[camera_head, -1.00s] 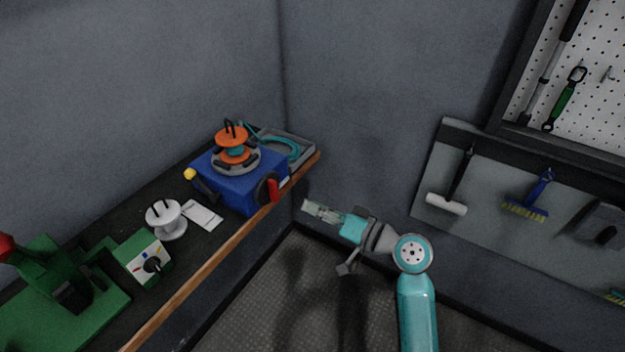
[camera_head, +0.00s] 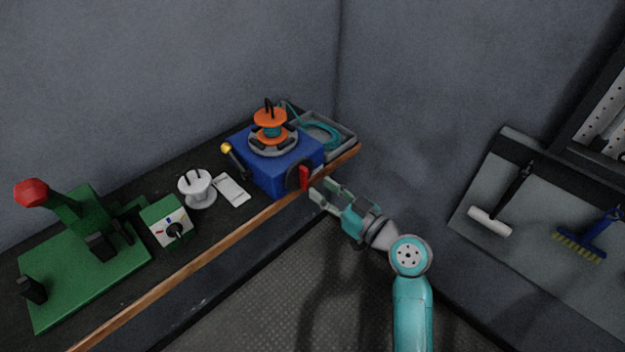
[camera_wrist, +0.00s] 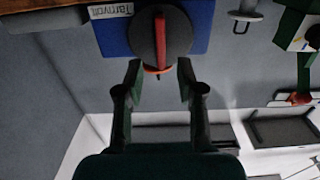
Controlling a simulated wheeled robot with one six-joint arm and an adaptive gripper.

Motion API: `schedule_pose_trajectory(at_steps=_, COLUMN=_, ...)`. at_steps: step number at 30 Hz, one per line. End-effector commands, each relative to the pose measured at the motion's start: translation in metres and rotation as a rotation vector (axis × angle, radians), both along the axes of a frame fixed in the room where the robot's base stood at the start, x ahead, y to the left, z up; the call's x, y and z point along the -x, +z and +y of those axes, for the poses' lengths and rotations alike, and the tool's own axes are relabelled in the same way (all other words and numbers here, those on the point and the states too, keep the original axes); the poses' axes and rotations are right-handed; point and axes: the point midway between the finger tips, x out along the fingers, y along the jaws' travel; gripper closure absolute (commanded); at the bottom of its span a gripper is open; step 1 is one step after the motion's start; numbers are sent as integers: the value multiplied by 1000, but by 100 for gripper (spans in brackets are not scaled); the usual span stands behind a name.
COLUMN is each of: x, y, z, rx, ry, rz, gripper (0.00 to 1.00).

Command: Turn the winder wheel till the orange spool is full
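The winder is a blue box (camera_head: 268,175) on the bench. The orange spool (camera_head: 270,119) stands upright on its grey turntable, with some teal cord around its middle. A dark round wheel with a red bar handle (camera_head: 304,177) is on the box's front side; a crank with a yellow knob (camera_head: 226,148) is on its left side. In the wrist view the dark wheel (camera_wrist: 176,38) has its red bar (camera_wrist: 160,40) nearly upright. My gripper (camera_head: 321,191) is open and empty, just in front of the red bar, its fingers (camera_wrist: 157,78) apart below the wheel in the wrist view.
A grey tray (camera_head: 345,139) with teal cord lies behind the winder. A white spool (camera_head: 196,189), a white card (camera_head: 232,190), a green switch box (camera_head: 167,222) and a green press (camera_head: 88,262) stand to the left. A wooden edge (camera_head: 190,262) borders the bench.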

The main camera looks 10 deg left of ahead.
Motion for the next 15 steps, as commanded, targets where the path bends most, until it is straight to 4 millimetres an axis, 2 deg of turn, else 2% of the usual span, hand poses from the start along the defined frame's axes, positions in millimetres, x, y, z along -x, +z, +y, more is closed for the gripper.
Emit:
schedule_pose_trajectory(at_steps=6, x=-20, y=0, z=26, rx=-1, ry=2, rz=1, gripper=62)
schedule_pose_trajectory(at_steps=15, x=-30, y=0, z=38, rx=0, ry=0, rz=1, gripper=62)
